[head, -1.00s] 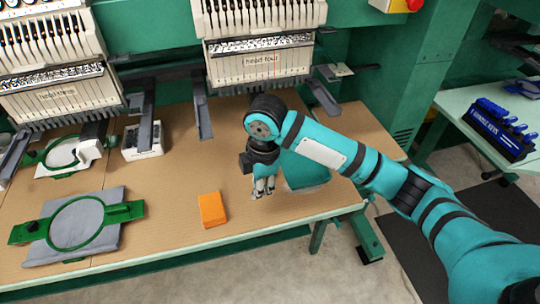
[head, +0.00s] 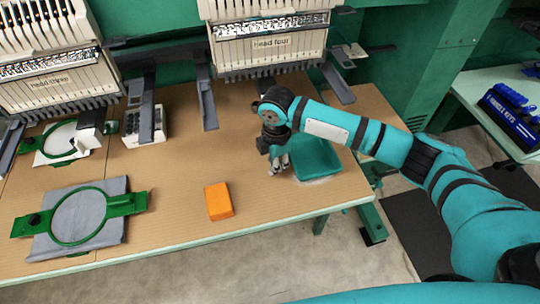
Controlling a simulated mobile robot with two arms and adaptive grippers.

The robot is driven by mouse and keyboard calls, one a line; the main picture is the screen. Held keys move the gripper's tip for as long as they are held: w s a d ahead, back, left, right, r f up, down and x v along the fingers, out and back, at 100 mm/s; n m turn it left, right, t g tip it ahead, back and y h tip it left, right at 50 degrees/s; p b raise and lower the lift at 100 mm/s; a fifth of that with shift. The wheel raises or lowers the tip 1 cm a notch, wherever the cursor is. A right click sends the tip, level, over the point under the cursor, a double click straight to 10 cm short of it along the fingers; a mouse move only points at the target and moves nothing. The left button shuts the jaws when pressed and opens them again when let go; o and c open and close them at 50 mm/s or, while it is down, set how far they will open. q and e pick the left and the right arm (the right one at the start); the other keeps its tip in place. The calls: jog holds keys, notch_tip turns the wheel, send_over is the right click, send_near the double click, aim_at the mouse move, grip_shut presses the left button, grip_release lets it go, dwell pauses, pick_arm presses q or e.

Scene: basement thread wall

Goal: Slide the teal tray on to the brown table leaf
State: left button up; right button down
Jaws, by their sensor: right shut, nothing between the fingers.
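The teal tray (head: 318,158) lies on the brown work table, partly behind my right arm, with its near edge close to the table's front edge. The brown table leaf (head: 372,103) appears to be the right end of the table, beyond the tray; my arm hides part of it and the join is not clear. My right gripper (head: 278,169) is shut and empty, pointing down just left of the tray. Whether it touches the tray I cannot tell. My left gripper is not in view.
An orange block (head: 219,201) stands left of the gripper. A green hoop on grey cloth (head: 79,217) lies further left. Embroidery heads (head: 268,42) overhang the back. A side table with a blue tool rack (head: 510,117) stands right. Bare table lies between block and gripper.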

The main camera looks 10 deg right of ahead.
aim_at(305, 158)
jog(key=shift+w+d+r, duration=0.15)
jog(key=shift+d, duration=0.85)
jog(key=shift+w+d, duration=0.1)
jog(key=shift+d, duration=0.05)
jog(key=d+p, duration=0.1)
jog(key=d, duration=0.1)
jog(key=w+d, duration=0.1)
jog(key=d, duration=0.1)
jog(key=d+p, duration=0.1)
jog(key=d, duration=0.1)
jog(key=shift+w+d+p, duration=0.35)
jog(key=shift+w+d, duration=0.05)
jog(key=shift+d, duration=0.25)
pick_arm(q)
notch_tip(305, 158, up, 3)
pick_arm(e)
jog(key=shift+w, duration=0.1)
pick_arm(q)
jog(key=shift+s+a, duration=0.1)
pick_arm(e)
jog(key=shift+a, duration=0.1)
